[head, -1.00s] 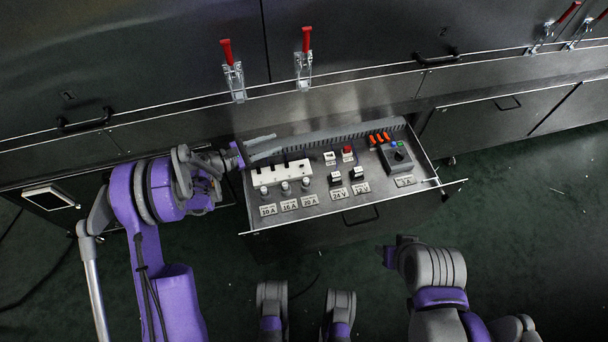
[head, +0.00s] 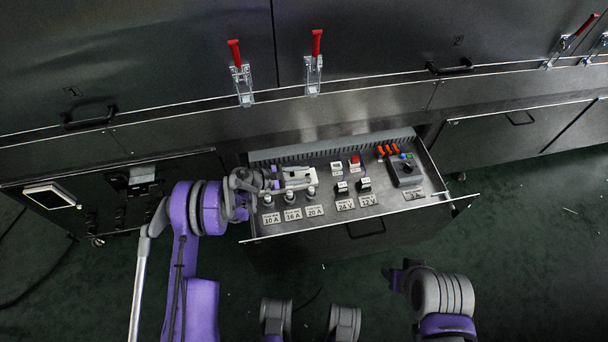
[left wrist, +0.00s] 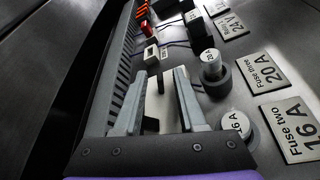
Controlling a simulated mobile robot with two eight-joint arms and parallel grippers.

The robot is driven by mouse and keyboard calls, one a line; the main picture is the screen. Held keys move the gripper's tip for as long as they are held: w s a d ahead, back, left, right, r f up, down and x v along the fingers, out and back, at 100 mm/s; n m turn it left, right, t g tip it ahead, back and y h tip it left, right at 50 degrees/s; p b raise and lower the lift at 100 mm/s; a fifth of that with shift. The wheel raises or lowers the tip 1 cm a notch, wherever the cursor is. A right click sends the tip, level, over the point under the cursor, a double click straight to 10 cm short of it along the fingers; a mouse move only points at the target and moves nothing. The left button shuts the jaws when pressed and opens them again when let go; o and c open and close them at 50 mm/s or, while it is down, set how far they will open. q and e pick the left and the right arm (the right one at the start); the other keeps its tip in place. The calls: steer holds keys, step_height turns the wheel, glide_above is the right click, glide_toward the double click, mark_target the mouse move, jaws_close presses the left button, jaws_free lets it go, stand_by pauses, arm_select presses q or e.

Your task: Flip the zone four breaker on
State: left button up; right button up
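A white block (left wrist: 161,104) with a black toggle (left wrist: 151,125) lies between my left gripper's fingers in the left wrist view. It looks like the breaker row. My left gripper (left wrist: 158,82) is open, with one finger on each side of the block; I cannot tell whether they touch it. In the head view my left gripper (head: 306,177) reaches in from the left over the open drawer (head: 385,206) and hides most of the row. No zone four label is readable. My right arm (head: 440,292) is low at the front right; its fingers cannot be made out.
Round fuse holders with labels 10 A, 16 A and 20 A (head: 315,211) stand in front of the row. Black and white switches, a red button (head: 354,161), orange parts (head: 388,150) and a dark box (head: 405,172) lie to the right. Red-handled clamps (head: 315,62) stand behind.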

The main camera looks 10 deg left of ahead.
arm_select(q)
steer(key=shift+w+d+f, duration=0.1)
steer(key=shift+d, duration=0.15)
jaws_close()
